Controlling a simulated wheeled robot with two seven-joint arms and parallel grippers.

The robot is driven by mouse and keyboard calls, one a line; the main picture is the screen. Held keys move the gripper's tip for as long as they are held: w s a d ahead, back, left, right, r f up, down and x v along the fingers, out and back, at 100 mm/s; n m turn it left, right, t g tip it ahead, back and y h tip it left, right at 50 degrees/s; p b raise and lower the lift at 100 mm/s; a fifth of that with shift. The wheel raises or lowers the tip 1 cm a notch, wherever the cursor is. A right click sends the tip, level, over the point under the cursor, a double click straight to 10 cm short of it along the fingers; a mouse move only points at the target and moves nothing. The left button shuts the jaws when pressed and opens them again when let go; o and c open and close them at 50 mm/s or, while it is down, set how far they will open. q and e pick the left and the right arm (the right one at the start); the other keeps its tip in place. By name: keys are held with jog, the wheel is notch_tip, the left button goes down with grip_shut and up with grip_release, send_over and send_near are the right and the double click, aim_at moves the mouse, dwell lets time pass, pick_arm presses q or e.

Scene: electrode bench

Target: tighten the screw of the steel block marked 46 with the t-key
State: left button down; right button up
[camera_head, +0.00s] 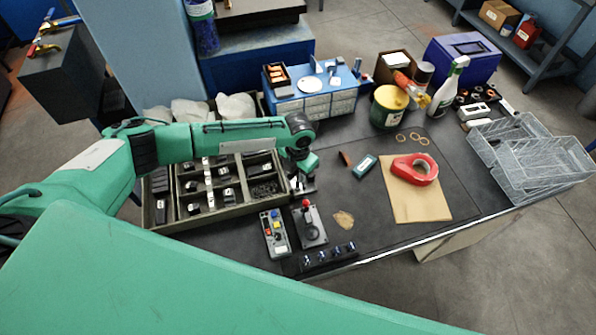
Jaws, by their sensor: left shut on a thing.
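My left gripper (303,187) is over the right end of the divided tray (160,211), just behind the control box with the red knob. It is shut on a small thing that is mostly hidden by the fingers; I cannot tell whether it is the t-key. Several small dark blocks with pale marks lie in the tray's compartments. A dark strip with several small blue-white-topped pieces (328,257) lies at the bench's front edge. I cannot read the number 46 on anything, and I cannot pick out the marked steel block or its screw. My right gripper is not in view.
A red-knobbed control box (312,231) and a grey button box (274,234) stand in front of the gripper. To the right are a teal-and-white box (364,166), brown paper (418,205) with a red tape roll (415,170), and wire baskets (540,160). The mat's middle is mostly clear.

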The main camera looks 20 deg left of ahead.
pick_arm(q)
jog(key=shift+r, duration=0.15)
dwell(0.5)
jog(key=shift+r+p, duration=0.35)
jog(key=shift+p, duration=0.15)
jog(key=shift+r+p, duration=0.4)
jog(key=shift+r, duration=0.1)
jog(key=shift+s, duration=0.1)
